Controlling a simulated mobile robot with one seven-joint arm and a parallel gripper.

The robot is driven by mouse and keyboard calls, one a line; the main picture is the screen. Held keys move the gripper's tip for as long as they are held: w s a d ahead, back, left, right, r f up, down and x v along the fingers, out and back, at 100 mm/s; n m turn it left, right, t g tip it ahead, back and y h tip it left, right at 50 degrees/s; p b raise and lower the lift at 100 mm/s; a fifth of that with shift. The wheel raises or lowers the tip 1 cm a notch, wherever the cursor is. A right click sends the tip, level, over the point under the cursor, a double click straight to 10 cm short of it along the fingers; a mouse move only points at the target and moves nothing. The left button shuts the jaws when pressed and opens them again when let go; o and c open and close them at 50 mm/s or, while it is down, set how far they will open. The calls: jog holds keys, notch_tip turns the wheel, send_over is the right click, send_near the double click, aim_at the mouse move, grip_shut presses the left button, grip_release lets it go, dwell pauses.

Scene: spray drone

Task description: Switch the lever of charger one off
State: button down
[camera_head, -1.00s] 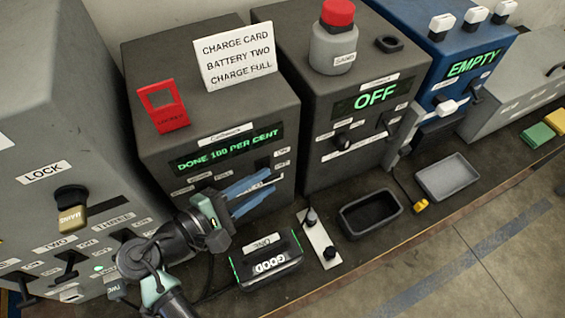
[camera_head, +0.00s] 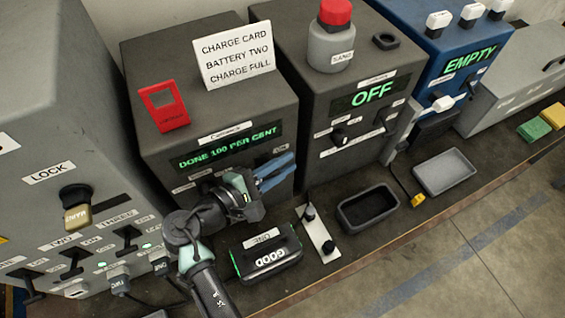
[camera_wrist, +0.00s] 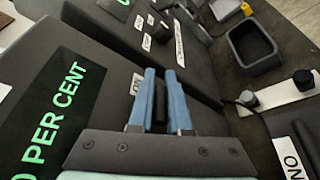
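Charger one (camera_head: 200,110) is a dark grey box whose green display (camera_head: 228,147) reads "DONE 100 PER CENT". The display also shows large in the wrist view (camera_wrist: 58,118). My gripper (camera_head: 280,165) has blue fingers and is at the right part of the charger's front, below the display. In the wrist view my gripper (camera_wrist: 163,75) has its fingers a little apart, with a dark upright piece (camera_wrist: 159,105) between them, likely the lever. I cannot tell whether they touch it. An "ON" label (camera_wrist: 137,84) shows beside the left finger. The fingers hide the lever in the head view.
A battery block (camera_head: 268,258) reading "GOOD" lies on the bench below my gripper. A white plate with dark knobs (camera_head: 320,235) and a black tray (camera_head: 368,208) are to its right. A second charger reading "OFF" (camera_head: 372,93) stands right of charger one. A grey lock panel (camera_head: 60,215) is at left.

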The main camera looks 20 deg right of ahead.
jog(key=shift+s+f+b, duration=0.1)
jog(key=shift+f+b, duration=0.2)
jog(key=shift+b, duration=0.3)
notch_tip(320, 180, down, 3)
jog(key=m+t+h+b, duration=0.1)
jog(key=m+b, duration=0.1)
jog(key=b, duration=0.3)
jog(key=m+h+b, duration=0.1)
jog(key=m+b, duration=0.2)
jog(key=b, duration=0.3)
jog(key=m+t+h+b, duration=0.1)
jog(key=m+b, duration=0.2)
jog(key=b, duration=0.2)
jog(key=shift+t+b, duration=0.3)
jog(key=shift+r+m, duration=0.15)
jog(key=shift+m, duration=0.25)
jog(key=shift+w, duration=0.2)
jog(key=c, duration=1.2)
grip_release()
jog(key=shift+o, duration=0.2)
jog(key=shift+r, duration=0.1)
